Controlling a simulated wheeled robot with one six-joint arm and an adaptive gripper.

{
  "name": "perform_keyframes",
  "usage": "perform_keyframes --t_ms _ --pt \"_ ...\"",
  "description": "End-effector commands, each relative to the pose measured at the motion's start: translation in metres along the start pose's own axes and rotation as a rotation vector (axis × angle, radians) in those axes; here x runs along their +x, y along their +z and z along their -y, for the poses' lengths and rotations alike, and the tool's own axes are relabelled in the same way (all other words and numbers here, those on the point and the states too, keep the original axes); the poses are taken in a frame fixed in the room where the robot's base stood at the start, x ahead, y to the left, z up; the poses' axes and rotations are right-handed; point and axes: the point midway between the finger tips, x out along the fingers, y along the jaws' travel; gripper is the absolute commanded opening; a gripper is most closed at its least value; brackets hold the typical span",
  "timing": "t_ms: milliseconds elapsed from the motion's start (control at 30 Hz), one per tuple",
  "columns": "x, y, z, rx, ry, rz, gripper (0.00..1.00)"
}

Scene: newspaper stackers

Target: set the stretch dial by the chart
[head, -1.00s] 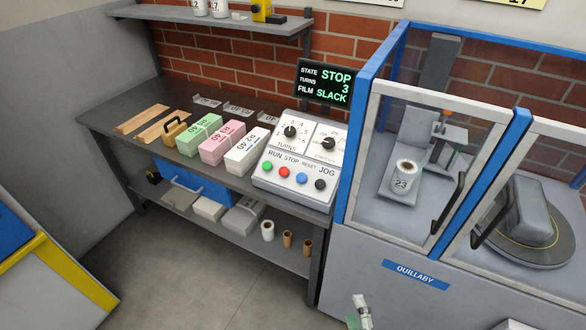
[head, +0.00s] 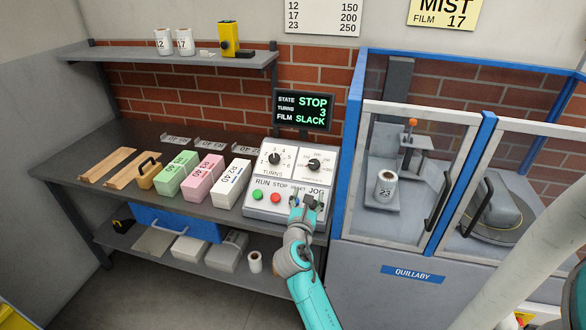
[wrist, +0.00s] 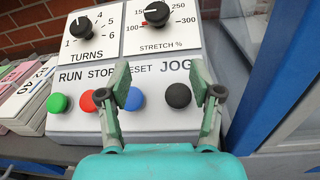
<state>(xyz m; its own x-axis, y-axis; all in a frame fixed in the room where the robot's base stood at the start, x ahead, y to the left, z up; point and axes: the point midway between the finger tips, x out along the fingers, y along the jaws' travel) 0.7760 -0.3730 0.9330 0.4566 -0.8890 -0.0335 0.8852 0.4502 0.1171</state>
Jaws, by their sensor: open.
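The stretch dial (head: 314,165) is a black knob at the upper right of the white control panel (head: 262,206). In the wrist view the stretch dial (wrist: 157,14) sits on a scale from 100 to 300, its white pointer tipped up and slightly left, near 150. The chart (head: 322,17) on the wall pairs 12 with 150, 17 with 200 and 23 with 250; its top is cut off. My gripper (head: 307,200) is open and empty over the button row, below the dial. In the wrist view its fingers (wrist: 160,88) stand apart, clear of the dial.
The turns dial (head: 275,158) is left of the stretch dial. The display (head: 302,110) reads STOP, 3, SLACK. A sign (head: 443,12) reads MIST, FILM 17. A roll marked 23 (head: 386,183) is inside the wrapper; rolls marked 12 (head: 163,41) and 17 (head: 184,41) stand on the shelf.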

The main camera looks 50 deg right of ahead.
Motion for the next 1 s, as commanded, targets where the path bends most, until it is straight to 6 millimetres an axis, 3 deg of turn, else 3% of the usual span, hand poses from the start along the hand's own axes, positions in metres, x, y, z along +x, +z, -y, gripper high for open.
perform_keyframes --t_ms 100,233,367,800,1000 --pt "0.017 0.020 0.004 -0.075 -0.053 0.028 0.65" --pt "0.026 0.029 0.007 -0.114 -0.080 0.038 0.65" --pt "0.035 0.030 0.009 -0.120 -0.085 0.038 0.65" --pt "0.107 0.033 0.015 -0.116 -0.083 0.039 0.65" --pt "0.127 0.033 0.015 -0.117 -0.080 0.038 0.65"
